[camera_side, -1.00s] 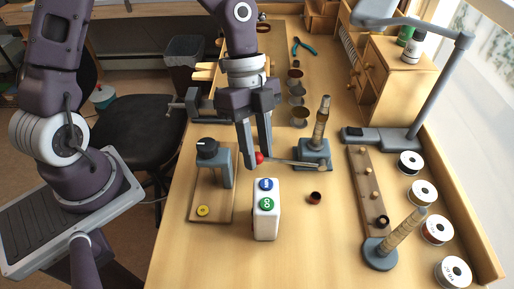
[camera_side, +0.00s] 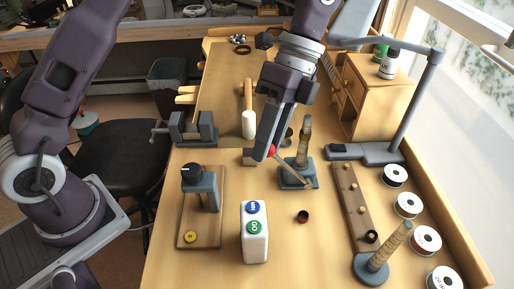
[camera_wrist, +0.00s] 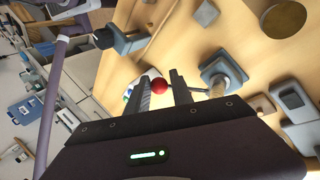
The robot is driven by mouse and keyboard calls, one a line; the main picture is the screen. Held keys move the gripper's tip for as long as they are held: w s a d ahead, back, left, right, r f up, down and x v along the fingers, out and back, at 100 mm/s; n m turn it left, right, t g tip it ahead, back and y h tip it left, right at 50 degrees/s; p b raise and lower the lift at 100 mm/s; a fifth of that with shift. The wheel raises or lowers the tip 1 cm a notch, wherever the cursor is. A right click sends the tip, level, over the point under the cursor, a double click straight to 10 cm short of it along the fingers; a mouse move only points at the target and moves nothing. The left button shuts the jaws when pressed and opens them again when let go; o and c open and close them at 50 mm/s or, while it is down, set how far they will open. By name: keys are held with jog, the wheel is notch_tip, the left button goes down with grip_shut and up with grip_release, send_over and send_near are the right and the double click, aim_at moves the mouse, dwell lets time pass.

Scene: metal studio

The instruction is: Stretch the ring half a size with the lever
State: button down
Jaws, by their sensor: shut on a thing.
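My gripper (camera_side: 266,152) is shut on the red knob (camera_side: 271,150) at the end of the thin metal lever (camera_side: 292,167). The knob also shows between the fingertips in the wrist view (camera_wrist: 159,86). The lever slopes from the knob down to the blue-grey base (camera_side: 297,180) of the stretcher. A tapered, ribbed post (camera_side: 304,142) stands upright on that base. Whether a ring sits on the post is too small to tell. A small dark red ring (camera_side: 303,216) lies on the bench in front of the stretcher.
A white box with blue and green buttons (camera_side: 254,245) stands in front. A press-like device (camera_side: 200,205) is at left. A pegged board (camera_side: 352,205), a second tapered stand (camera_side: 384,252) and wire spools (camera_side: 407,205) fill the right.

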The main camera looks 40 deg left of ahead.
jog(key=shift+w+d+r, duration=0.25)
jog(key=shift+w+d, duration=0.05)
jog(key=shift+d, duration=0.2)
jog(key=shift+w+d+r, duration=0.2)
jog(key=shift+w+d, duration=0.1)
jog(key=shift+d, duration=0.2)
jog(key=shift+w+r, duration=0.1)
jog(key=c, duration=1.1)
grip_release()
jog(key=shift+d, duration=0.1)
jog(key=shift+c, duration=0.2)
